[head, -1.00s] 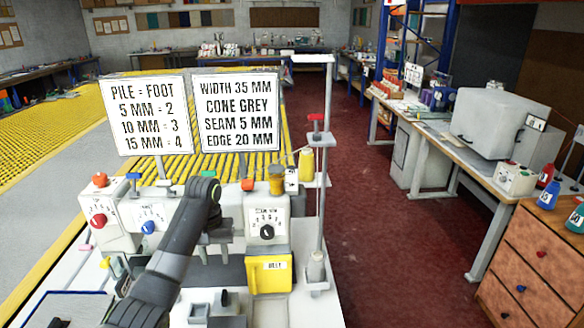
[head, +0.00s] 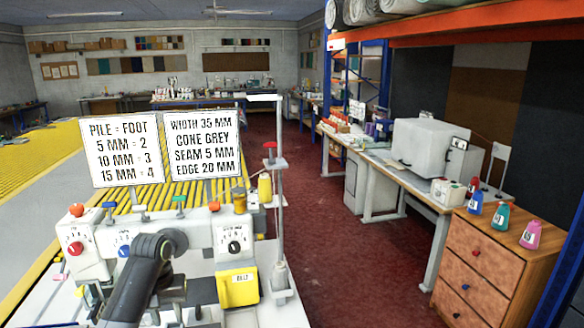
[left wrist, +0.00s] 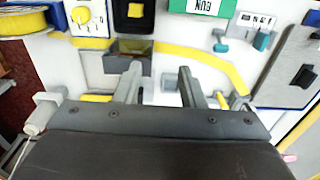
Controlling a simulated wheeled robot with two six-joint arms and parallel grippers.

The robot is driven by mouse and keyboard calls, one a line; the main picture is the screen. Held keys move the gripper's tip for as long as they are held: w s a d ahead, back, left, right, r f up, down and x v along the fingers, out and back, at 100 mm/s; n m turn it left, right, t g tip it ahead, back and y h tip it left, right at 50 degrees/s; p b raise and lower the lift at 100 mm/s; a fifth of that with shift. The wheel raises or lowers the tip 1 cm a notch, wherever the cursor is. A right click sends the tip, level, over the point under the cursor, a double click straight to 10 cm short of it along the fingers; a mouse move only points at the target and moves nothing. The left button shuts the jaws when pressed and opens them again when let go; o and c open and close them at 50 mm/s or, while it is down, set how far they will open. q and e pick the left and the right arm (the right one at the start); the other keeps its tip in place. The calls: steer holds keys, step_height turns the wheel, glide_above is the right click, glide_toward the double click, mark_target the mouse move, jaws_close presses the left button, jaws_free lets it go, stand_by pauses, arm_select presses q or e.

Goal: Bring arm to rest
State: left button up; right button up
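My left arm (head: 140,275) comes in from the lower left of the head view and stands in front of the sewing machine (head: 202,236). Its gripper fingers are not clear in the head view. In the left wrist view my left gripper (left wrist: 160,88) is open, its two grey fingers apart with nothing held between them. The fingers point toward the machine's white front, with a dark open-topped box (left wrist: 130,50) just beyond the left finger. My right arm and gripper show in neither view.
Two sign boards (head: 128,150) (head: 203,145) stand above the machine. A thread stand (head: 279,190) rises at its right. A wooden drawer cabinet (head: 490,262) with several bottles stands at the right. Red floor (head: 330,255) lies open between.

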arm_select(q)
steer(key=s+f+m+t, duration=0.1)
steer(key=s+f+t, duration=0.1)
steer(key=s+f, duration=1.3)
steer(key=s+r+m+t+y, duration=0.1)
steer(key=s+r, duration=0.1)
steer(key=s, duration=0.9)
steer(key=s+r+t+y, duration=0.1)
steer(key=s+r, duration=0.2)
steer(key=s, duration=0.9)
step_height(320, 180, down, 30)
steer(key=a+g+b, duration=0.2)
steer(key=a+b, duration=0.1)
steer(key=b, duration=0.1)
steer(key=s+d+f+g+h+b, duration=0.1)
steer(key=s+f+b, duration=0.1)
steer(key=s+f, duration=1.3)
step_height(320, 180, down, 3)
steer(key=shift+d+r+b, duration=0.2)
steer(key=shift+d+b, duration=0.15)
steer(key=shift+d, duration=0.05)
